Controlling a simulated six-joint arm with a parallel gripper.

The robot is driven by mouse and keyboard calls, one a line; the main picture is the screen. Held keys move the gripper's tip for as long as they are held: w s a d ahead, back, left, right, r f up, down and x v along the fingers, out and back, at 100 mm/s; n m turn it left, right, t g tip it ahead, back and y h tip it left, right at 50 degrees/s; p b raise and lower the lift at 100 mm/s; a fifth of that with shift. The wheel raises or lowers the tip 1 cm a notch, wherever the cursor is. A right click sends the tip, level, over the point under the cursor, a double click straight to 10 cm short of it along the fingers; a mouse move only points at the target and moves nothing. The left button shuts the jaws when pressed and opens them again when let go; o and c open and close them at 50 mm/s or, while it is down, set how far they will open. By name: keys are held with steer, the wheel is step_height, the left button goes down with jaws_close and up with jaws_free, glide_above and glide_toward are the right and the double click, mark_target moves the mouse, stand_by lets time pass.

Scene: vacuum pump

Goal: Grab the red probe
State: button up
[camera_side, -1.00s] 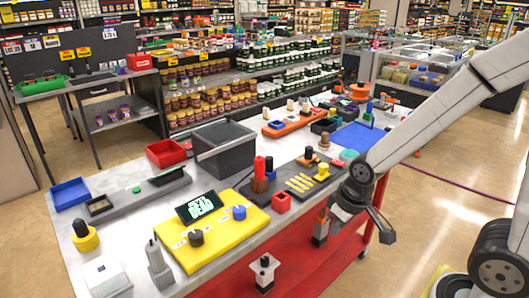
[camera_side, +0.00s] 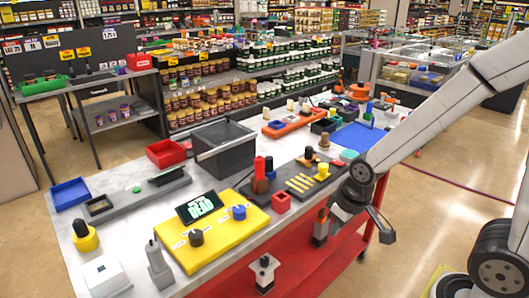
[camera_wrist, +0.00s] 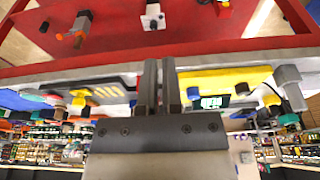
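The red probe (camera_side: 259,166) stands upright in a dark brown base on the tabletop, behind the yellow panel, in the side view. I cannot pick it out clearly in the wrist view. My gripper (camera_side: 334,212) is at the front edge of the table, to the right of the probe and apart from it. In the wrist view, the two dark fingers of my gripper (camera_wrist: 160,82) lie side by side with only a thin gap, and nothing shows between them.
A red block (camera_side: 282,202) and a dark tray with yellow strips (camera_side: 303,182) lie between my gripper and the probe. The yellow panel (camera_side: 215,236) with knobs is in front. A grey bin (camera_side: 223,150) stands behind. A red lower shelf (camera_side: 292,266) runs below the tabletop.

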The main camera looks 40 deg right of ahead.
steer(key=o, duration=1)
steer(key=shift+c, duration=0.2)
steer(key=shift+w, duration=0.1)
steer(key=t, duration=1)
glide_toward(263, 160)
step_height(263, 160, down, 2)
steer(key=w, duration=0.3)
steer(key=shift+w+f+t, duration=0.25)
steer(key=shift+w+f, duration=0.05)
steer(key=shift+w, duration=0.4)
steer(key=shift+w+f+t, duration=0.25)
steer(key=shift+w, duration=0.4)
steer(key=shift+x, duration=2.65)
